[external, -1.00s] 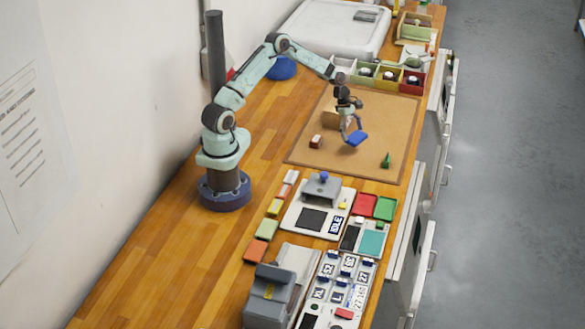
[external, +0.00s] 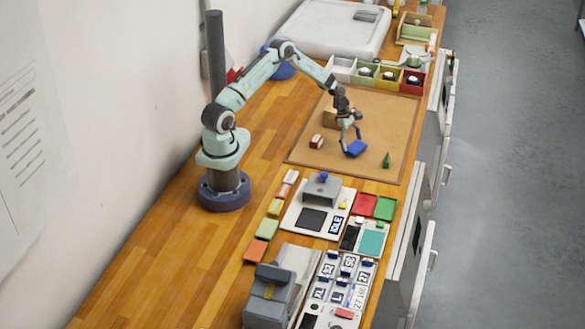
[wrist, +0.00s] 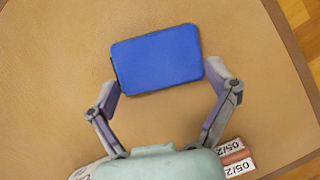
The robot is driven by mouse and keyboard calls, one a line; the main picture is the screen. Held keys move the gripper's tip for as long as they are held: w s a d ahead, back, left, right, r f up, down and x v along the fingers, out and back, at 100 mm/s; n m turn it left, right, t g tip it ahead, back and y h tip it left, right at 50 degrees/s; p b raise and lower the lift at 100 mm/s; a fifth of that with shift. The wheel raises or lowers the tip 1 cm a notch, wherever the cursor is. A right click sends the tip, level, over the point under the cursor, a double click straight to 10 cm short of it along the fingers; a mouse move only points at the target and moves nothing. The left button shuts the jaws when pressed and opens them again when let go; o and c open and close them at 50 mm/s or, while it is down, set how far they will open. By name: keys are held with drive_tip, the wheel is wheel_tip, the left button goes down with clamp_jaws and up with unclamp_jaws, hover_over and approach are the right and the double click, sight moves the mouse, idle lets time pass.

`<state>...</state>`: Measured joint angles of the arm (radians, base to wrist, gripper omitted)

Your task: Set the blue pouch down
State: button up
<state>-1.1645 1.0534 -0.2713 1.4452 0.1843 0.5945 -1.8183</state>
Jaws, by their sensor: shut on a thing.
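The blue pouch (external: 355,149) is a flat blue rectangle over the brown mat (external: 375,115). In the wrist view the pouch (wrist: 158,59) lies between the two fingers of my gripper (wrist: 160,80), slightly tilted. My gripper (external: 350,141) is shut on it, with a finger at each short end. The pouch is low over the mat; I cannot tell whether it touches the mat.
A small red and white block (external: 316,141) is left of the pouch, and a small green object (external: 387,160) is to its right. Divided bins (external: 385,77) line the mat's far edge. Bare mat surrounds the pouch.

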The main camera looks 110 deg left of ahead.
drive_tip(key=shift+f, duration=0.5)
drive_tip(key=o, duration=1)
drive_tip(key=shift+c, duration=0.2)
